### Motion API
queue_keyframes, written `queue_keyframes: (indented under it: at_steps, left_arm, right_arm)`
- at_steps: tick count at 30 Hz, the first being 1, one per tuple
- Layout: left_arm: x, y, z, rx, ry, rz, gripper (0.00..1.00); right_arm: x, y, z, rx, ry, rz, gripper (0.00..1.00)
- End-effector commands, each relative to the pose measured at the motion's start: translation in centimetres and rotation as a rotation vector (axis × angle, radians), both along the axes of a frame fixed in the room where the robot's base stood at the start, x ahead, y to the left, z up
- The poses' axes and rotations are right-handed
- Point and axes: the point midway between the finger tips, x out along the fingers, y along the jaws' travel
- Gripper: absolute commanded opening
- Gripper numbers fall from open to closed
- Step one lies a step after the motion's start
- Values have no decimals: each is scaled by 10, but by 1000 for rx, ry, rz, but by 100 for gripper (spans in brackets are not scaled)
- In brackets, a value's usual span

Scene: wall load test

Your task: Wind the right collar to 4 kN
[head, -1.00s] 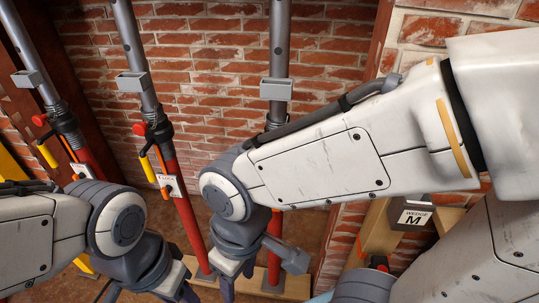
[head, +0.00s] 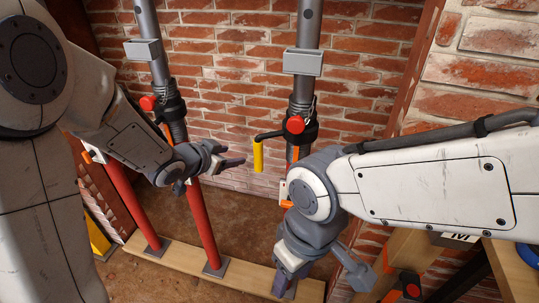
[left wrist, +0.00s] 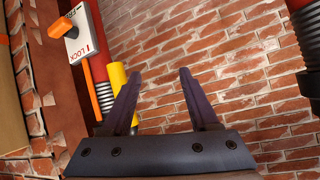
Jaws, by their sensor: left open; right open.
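The right collar (head: 303,130) is a dark ring on the rightmost grey prop (head: 307,90), with a red knob (head: 295,124) and a yellow crank grip (head: 258,155) hanging at its left. A grey box (head: 303,62) sits above it; no reading shows. My left gripper (head: 232,156) is open and empty, left of the yellow grip and apart from it. In the left wrist view its two fingers (left wrist: 157,78) are spread with nothing between. My right gripper (head: 288,282) points down low in front of the right prop, hiding its lower part; it is open.
The middle prop's collar (head: 170,108) stands left, behind my left arm. A wooden sill (head: 185,262) carries the prop feet. In the left wrist view a LOCK plate (left wrist: 82,42) has an orange lever. A brick wall (head: 230,60) stands behind.

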Motion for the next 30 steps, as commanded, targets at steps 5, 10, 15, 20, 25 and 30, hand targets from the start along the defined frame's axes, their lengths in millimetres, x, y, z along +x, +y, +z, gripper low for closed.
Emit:
queue_keyframes:
  at_steps: [5, 10, 15, 20, 25, 30]
  left_arm:
    - [13, 7, -22, -228, -140, -181, 61]
    - [-8, -3, -10, -437, -207, -371, 61]
    - [-28, -9, 2, -562, -226, -484, 61]
    - [-28, -21, 5, -589, -229, -513, 61]
    - [-15, -48, 5, -586, -229, -515, 61]
    - [0, -76, 5, -585, -230, -513, 61]
  right_arm:
    - [0, 0, -28, 0, 0, 0, 52]
    - [0, 0, -33, 0, 0, 0, 52]
    - [0, 0, -33, 0, 0, 0, 52]
    - [0, 0, -33, 0, 0, 0, 52]
    - [0, 0, -31, 0, 0, 0, 52]
    - [0, 0, -29, 0, 0, 0, 52]
